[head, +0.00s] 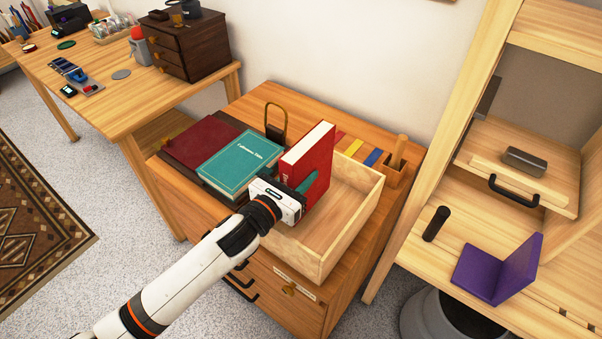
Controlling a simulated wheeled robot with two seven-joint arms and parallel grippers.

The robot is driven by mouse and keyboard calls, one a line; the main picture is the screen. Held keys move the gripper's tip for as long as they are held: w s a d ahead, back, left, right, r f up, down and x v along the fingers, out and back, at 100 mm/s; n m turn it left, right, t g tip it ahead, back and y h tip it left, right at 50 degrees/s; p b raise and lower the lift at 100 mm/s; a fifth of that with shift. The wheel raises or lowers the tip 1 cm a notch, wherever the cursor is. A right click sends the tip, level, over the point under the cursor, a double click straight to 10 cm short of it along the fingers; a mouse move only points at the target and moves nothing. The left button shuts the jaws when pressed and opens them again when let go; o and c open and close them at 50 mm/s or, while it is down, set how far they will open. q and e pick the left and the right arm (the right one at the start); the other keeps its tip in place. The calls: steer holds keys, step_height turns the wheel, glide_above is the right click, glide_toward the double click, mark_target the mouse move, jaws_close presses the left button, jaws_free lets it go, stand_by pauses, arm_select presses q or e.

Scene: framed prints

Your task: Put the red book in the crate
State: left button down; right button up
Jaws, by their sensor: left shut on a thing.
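The red book (320,148) stands upright, pages upward, in the head view's middle. My left gripper (303,192) is shut on its lower part. The crate (363,178) is an open, light wooden box on top of the cabinet. The book is at the crate's left side, and its lower end overlaps the crate's opening. My gripper hides the book's lower end and the crate's near left wall, so I cannot tell whether the book touches the crate floor. The visible crate floor is bare. My right gripper is not in view.
A teal book (240,160) and a dark red book (202,142) lie left of the crate on the cabinet (262,97). A brass-coloured loop (276,122) stands behind them. A wooden holder (397,168) is at the crate's back right. A shelf unit (400,238) stands right.

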arm_select(q)
steer(key=shift+r, duration=0.1)
steer(key=c, duration=1)
jaws_free()
steer(key=shift+c, duration=0.2)
steer(key=shift+r, duration=0.25)
steer(key=shift+r+p, duration=0.55)
steer(key=b+v, duration=0.1)
steer(key=v, duration=1.1)
steer(key=shift+f+b, duration=0.3)
